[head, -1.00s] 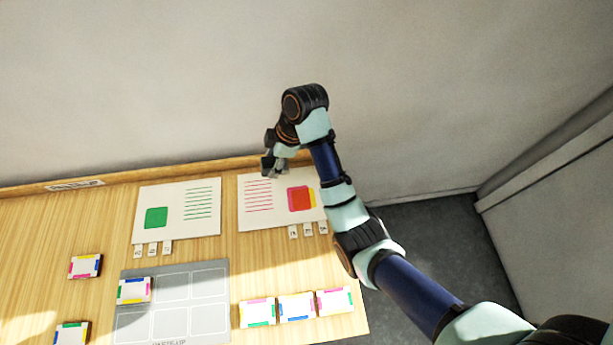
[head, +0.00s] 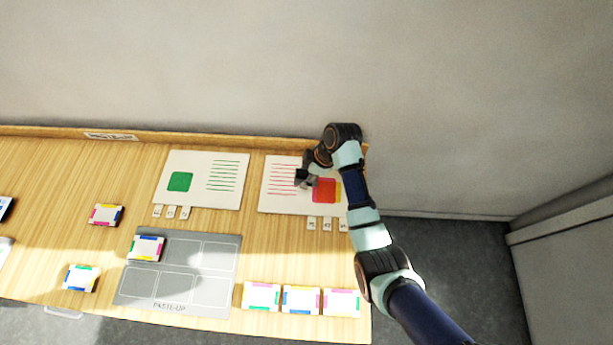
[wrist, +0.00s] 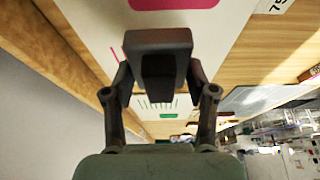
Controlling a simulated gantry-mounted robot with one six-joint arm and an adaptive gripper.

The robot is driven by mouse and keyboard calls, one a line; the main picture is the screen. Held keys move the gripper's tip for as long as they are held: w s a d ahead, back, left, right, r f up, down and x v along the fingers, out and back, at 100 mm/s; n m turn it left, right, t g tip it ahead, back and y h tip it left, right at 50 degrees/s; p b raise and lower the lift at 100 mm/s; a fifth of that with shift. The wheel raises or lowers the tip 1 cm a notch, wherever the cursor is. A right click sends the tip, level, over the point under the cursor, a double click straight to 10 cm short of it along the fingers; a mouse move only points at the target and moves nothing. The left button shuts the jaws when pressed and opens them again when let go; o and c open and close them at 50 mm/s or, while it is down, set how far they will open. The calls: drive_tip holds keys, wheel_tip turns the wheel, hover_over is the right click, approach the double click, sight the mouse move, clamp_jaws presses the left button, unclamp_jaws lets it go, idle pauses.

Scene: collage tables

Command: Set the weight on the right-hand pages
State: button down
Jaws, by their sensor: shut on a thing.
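The weight (wrist: 158,62) is a dark block in the wrist view, held between the fingers of my gripper (wrist: 160,78). In the head view my gripper (head: 306,179) is over the right-hand pages (head: 283,204), between their pink text lines and the red square with a yellow edge. The weight is mostly hidden there by my gripper. I cannot tell whether the weight touches the paper. The left-hand pages (head: 203,196) carry a green square and green lines.
A grey paste-up board (head: 178,310) with outlined slots lies at the front, one colour-edged card (head: 146,248) in its upper-left slot. Several other cards lie around it, three in a row at the front right (head: 301,300). A wooden ledge (head: 215,145) runs along the wall.

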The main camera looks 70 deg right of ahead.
drive_tip(key=shift+f+b, duration=0.55)
drive_tip(key=shift+f, duration=1.5)
drive_tip(key=shift+f, duration=0.2)
drive_tip(key=shift+c, duration=1.7)
unclamp_jaws()
drive_tip(key=p+v, duration=0.2)
drive_tip(key=v, duration=1)
drive_tip(key=shift+p, duration=0.4)
drive_tip(key=shift+r, duration=0.2)
